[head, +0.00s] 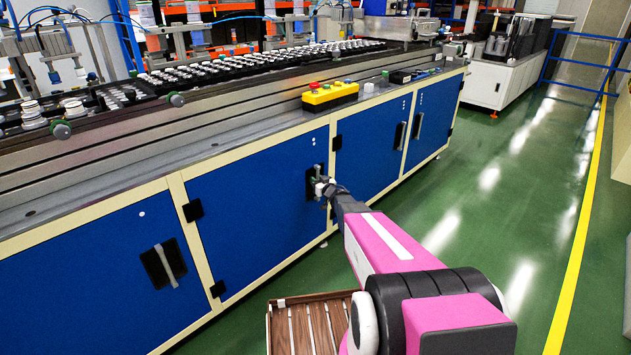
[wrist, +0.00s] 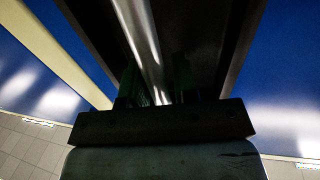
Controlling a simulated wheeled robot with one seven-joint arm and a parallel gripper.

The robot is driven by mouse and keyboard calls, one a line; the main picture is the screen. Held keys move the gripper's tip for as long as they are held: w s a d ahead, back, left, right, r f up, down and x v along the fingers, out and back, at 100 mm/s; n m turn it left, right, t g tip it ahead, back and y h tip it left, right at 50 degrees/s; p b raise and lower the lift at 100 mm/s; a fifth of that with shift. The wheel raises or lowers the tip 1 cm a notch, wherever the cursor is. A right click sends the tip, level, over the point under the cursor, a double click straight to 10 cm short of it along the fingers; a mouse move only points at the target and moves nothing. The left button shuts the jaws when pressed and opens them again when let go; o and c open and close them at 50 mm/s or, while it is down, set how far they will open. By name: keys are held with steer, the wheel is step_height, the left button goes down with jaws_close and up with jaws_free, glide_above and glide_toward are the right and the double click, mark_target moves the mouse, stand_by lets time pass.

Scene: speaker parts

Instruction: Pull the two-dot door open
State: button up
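The blue door (head: 250,215) in the middle of the long cabinet looks flush with its frame. A small pale mark shows near its upper right corner, too small for me to count dots. My gripper (head: 321,186) is at this door's handle, in a dark recess at its right side, and hides most of it. In the wrist view the metal handle bar (wrist: 143,40) runs down between my greenish fingertips (wrist: 165,85). The fingers are dark and partly hidden, so I cannot tell whether they grip the bar or only stand around it.
The left blue door (head: 80,275) has one white dot and a handle (head: 165,265). Two more blue doors (head: 375,150) stand to the right. A yellow button box (head: 330,95) sits on the ledge above. Green floor (head: 480,190) is free to the right.

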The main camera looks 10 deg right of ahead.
steer(key=shift+w+a, duration=0.15)
steer(key=shift+w, duration=0.15)
steer(key=shift+c, duration=0.2)
steer(key=shift+s, duration=0.1)
jaws_close()
